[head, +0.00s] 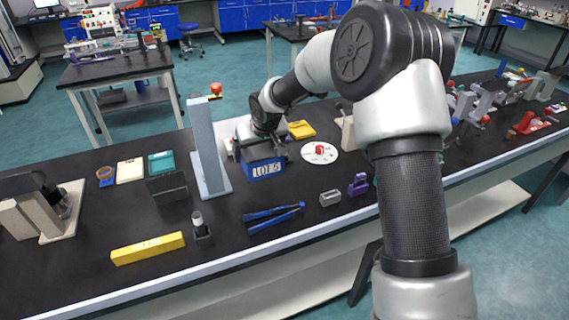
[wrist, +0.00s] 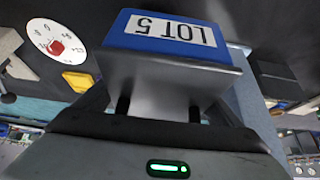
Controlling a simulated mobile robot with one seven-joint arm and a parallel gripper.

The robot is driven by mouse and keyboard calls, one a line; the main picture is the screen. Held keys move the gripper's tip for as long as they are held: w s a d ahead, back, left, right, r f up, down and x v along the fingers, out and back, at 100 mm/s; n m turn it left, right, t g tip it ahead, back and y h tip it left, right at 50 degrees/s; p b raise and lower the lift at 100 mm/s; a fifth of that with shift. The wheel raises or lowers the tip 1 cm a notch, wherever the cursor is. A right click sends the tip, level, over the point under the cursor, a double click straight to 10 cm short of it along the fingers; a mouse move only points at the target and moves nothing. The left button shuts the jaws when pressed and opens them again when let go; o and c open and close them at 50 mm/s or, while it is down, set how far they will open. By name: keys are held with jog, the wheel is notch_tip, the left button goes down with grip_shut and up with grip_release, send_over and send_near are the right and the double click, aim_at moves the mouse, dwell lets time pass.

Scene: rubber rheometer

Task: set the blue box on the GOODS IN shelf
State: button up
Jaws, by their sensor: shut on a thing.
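The blue box (head: 265,168), with a white label reading LOT 5, is at my gripper (head: 264,148) over the middle of the black bench. It also shows in the wrist view (wrist: 190,57), where the label is upside down. My gripper (wrist: 160,108) is shut on the blue box there, with its dark fingers partly hidden behind it. I cannot tell whether the box touches the bench. No GOODS IN sign is readable in either view, so I cannot identify that shelf.
A white dial (head: 320,152) lies to the right. Blue-handled pliers (head: 275,215), a yellow bar (head: 148,248) and a purple piece (head: 358,185) lie nearer the front edge.

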jog(key=shift+f, duration=4.4)
jog(key=shift+f+b, duration=0.1)
jog(key=shift+b, duration=0.25)
jog(key=shift+f, duration=0.15)
jog(key=o, duration=1.5)
jog(key=shift+c, duration=0.2)
